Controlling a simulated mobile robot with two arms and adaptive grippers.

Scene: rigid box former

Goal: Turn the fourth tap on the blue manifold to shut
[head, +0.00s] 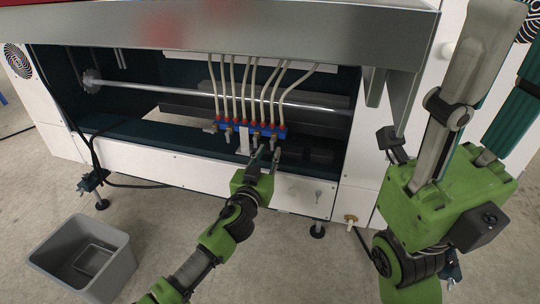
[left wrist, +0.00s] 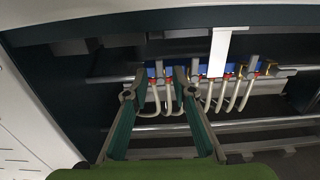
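The blue manifold (head: 250,129) runs across the machine's open bay, with red fittings and pale hoses above. Small grey taps hang along its lower side. The manifold (left wrist: 215,71) also shows in the left wrist view, with its hoses below it. My left gripper (head: 267,150) is at the right part of the manifold, fingers apart. In the left wrist view its fingertips (left wrist: 160,76) stand on either side of one grey tap (left wrist: 158,66); I cannot tell whether they touch it. My right gripper (head: 505,75) is raised close to the head camera, fingers apart and empty, partly cut off.
A white strip (head: 244,140) hangs in front of the manifold. A metal rod (head: 165,89) runs behind it. The grey beam (head: 210,38) overhangs the bay, and the white lower panel (head: 200,172) stands below. A grey bin (head: 82,258) stands on the floor at left.

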